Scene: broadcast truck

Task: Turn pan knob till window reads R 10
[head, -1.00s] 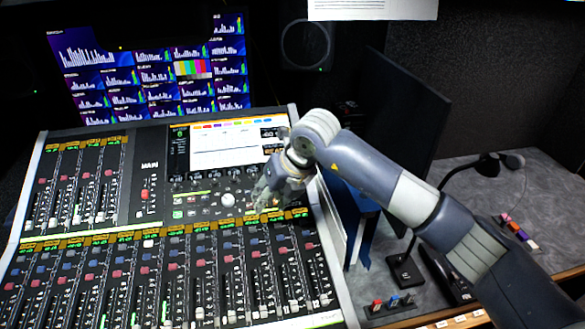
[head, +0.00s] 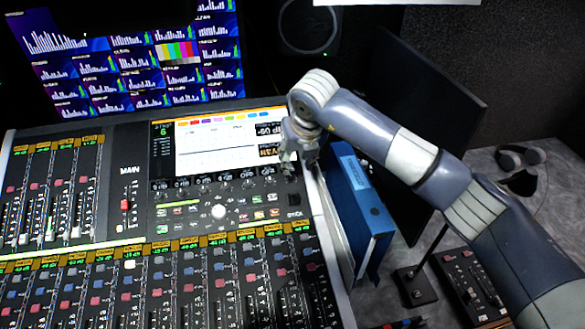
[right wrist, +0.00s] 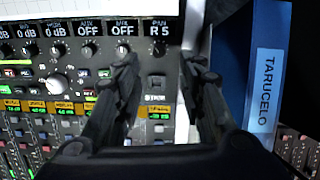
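The pan window (right wrist: 158,27) at the top of the right wrist view reads "PAN R 5". The dark pan knob (right wrist: 157,48) sits directly below it, at the right end of a row of knobs. My right gripper (right wrist: 159,62) is open and empty, with its two fingertips apart to the left and right below the knob; I cannot see contact. In the head view my right gripper (head: 298,165) is at the console's upper right edge, beside the screen, and it hides the pan knob there. My left gripper is not in view.
A blue binder (right wrist: 262,75) labelled "TARUCELO" stands close to the right of the console. A dark panel and headphones (head: 520,157) are farther right.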

